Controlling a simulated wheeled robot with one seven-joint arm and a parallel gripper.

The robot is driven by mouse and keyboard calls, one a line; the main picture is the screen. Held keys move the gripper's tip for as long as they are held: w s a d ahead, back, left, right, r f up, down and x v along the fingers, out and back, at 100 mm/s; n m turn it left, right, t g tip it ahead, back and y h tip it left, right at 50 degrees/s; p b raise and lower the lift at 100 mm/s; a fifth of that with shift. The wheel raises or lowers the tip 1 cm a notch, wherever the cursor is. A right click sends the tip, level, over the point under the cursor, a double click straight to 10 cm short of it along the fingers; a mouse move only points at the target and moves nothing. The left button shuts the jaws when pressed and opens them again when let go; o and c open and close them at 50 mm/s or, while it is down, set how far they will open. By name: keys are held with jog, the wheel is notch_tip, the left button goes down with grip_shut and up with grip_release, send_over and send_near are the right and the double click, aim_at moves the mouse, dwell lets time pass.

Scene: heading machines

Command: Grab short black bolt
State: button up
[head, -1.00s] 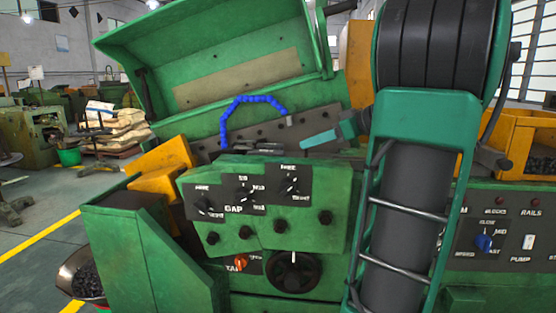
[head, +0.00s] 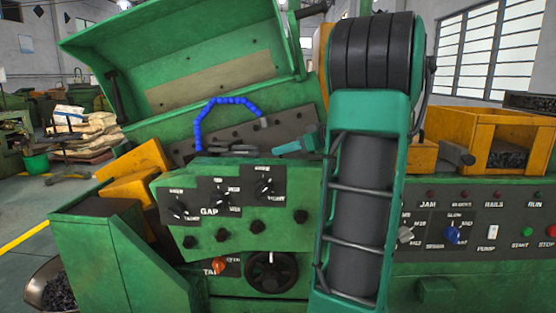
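Small dark pieces, possibly black bolts, lie heaped in a bowl (head: 34,284) at the lower left of the head view. More dark pieces (head: 508,159) lie in a yellow box (head: 478,150) at the right. They are too small to tell bolt lengths apart. My teal and black arm stands upright in front of the green machine (head: 110,260). A teal part pokes out to the left behind it, above the control panel. I cannot make out gripper fingers there; my gripper appears hidden behind the arm.
The machine's raised green lid (head: 180,50), blue hose (head: 222,101) and control panel (head: 225,200) fill the middle. A second panel (head: 490,225) with buttons is at the right. Open floor with a yellow line (head: 25,237) shows at the far left.

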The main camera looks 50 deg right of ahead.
jog(key=shift+x, duration=1.15)
grip_shut()
jog(key=shift+r, duration=0.15)
